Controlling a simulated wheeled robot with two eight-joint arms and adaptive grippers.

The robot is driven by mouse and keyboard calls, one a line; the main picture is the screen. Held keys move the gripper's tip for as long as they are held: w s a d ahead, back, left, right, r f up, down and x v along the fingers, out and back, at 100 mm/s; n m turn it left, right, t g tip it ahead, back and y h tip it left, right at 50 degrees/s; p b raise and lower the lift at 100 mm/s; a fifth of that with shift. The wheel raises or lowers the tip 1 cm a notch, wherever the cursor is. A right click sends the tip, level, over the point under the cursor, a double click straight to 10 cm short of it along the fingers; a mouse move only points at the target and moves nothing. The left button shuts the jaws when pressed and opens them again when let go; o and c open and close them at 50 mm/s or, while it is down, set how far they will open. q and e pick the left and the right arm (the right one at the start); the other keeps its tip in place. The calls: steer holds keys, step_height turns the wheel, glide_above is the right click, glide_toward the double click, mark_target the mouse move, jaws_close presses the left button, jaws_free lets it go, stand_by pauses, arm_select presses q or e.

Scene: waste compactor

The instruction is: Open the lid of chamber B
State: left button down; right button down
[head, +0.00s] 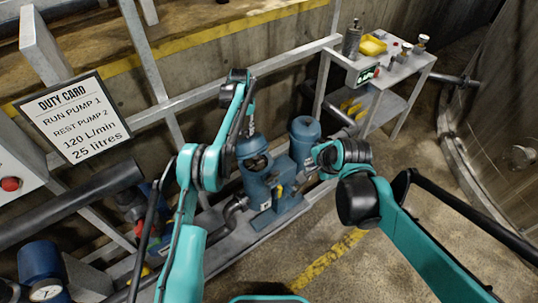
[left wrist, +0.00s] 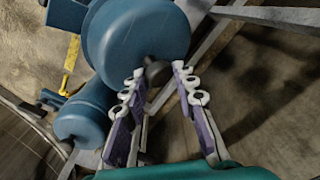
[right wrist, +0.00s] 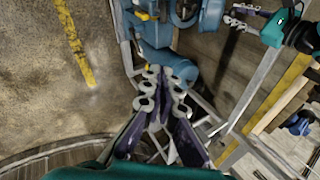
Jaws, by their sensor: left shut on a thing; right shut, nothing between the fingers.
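Two blue upright chambers stand on the pump assembly, a left one (head: 252,147) and a right one (head: 304,128); no letter is readable on either. My left gripper (head: 250,124) is beside the top of the left chamber. In the left wrist view, its fingers (left wrist: 158,82) stand either side of a small dark knob (left wrist: 156,72) by a blue round body (left wrist: 135,40). The exact contact is hard to see. My right gripper (head: 310,162) is shut and empty near the right chamber. Its fingertips (right wrist: 162,82) meet in the right wrist view.
A duty card (head: 72,115) stands at left, near a red button (head: 11,184). A grey bench (head: 390,72) at the back right carries a yellow tray (head: 373,45). Dark pipes and railings surround the pumps. Open floor (head: 390,260) lies at the front right.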

arm_select(q)
steer(key=shift+a+f, duration=0.2)
steer(key=shift+a, duration=0.15)
arm_select(e)
steer(key=w+a+f+m+y, duration=0.1)
steer(key=w+a+f+m, duration=0.35)
steer(key=f, duration=0.25)
steer(key=w+a+f+m+g, duration=0.1)
steer(key=w+a+f+m, duration=0.2)
steer(key=w+f+m, duration=0.35)
steer(key=w+a+f+m+y, duration=0.1)
steer(key=w+a+f+m, duration=0.3)
steer(key=f, duration=0.4)
steer(key=shift+w+a+r, duration=0.15)
steer(key=shift+w+r, duration=0.55)
steer(key=shift+r, duration=0.2)
steer(key=shift+w+a+r, duration=0.15)
steer(key=shift+w+r, duration=0.5)
steer(key=shift+r, duration=0.2)
